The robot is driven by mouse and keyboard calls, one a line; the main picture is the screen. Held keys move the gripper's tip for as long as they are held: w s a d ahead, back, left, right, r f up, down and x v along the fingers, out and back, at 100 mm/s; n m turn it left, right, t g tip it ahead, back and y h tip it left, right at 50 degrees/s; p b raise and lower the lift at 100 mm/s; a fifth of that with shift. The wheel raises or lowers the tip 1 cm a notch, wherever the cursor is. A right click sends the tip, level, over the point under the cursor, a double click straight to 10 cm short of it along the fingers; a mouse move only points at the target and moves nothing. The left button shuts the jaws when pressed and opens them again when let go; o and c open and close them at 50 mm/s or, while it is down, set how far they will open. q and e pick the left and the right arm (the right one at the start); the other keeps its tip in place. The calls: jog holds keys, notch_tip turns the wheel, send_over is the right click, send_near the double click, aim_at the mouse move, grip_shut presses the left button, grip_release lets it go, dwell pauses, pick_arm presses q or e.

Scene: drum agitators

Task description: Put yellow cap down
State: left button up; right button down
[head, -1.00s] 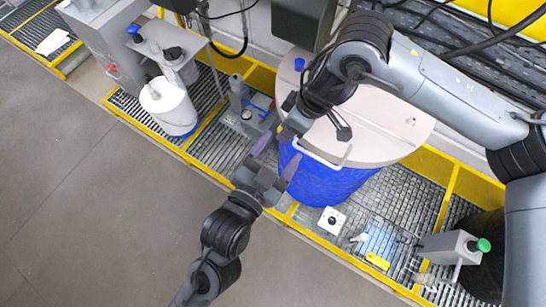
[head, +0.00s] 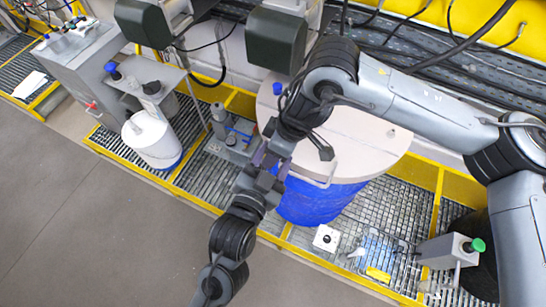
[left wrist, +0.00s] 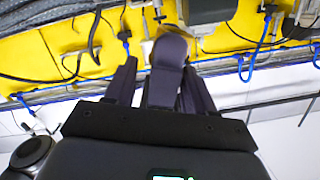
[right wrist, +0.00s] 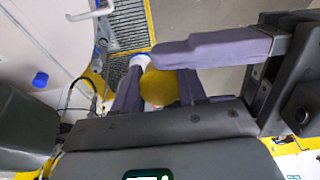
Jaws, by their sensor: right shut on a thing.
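The yellow cap (right wrist: 160,87) is a round yellow piece between my right gripper's fingers in the right wrist view. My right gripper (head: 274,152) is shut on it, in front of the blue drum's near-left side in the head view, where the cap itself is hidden. My left gripper (head: 262,172) comes up from below and meets the right one. In the left wrist view its fingers (left wrist: 160,85) are apart, with a purple finger-like part between them. One left finger crosses just past the cap in the right wrist view. I cannot tell whether it touches the cap.
A large blue drum (head: 310,203) with a pale lid (head: 365,155) stands behind the grippers. A smaller white drum (head: 150,142) stands left on the grating. A white box (head: 327,238), a yellow piece (head: 378,274) and a green-knobbed grey unit (head: 452,250) are at right. The floor (head: 90,220) is clear.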

pick_arm(q)
jog(key=shift+s+d, duration=0.1)
jog(key=c, duration=0.6)
pick_arm(e)
jog(key=c, duration=0.8)
grip_release()
jog(key=shift+a+r, duration=0.1)
jog(key=shift+o, duration=1.3)
pick_arm(q)
jog(key=shift+d+f, duration=0.1)
jog(key=shift+c, duration=0.2)
pick_arm(e)
jog(key=shift+a, duration=0.1)
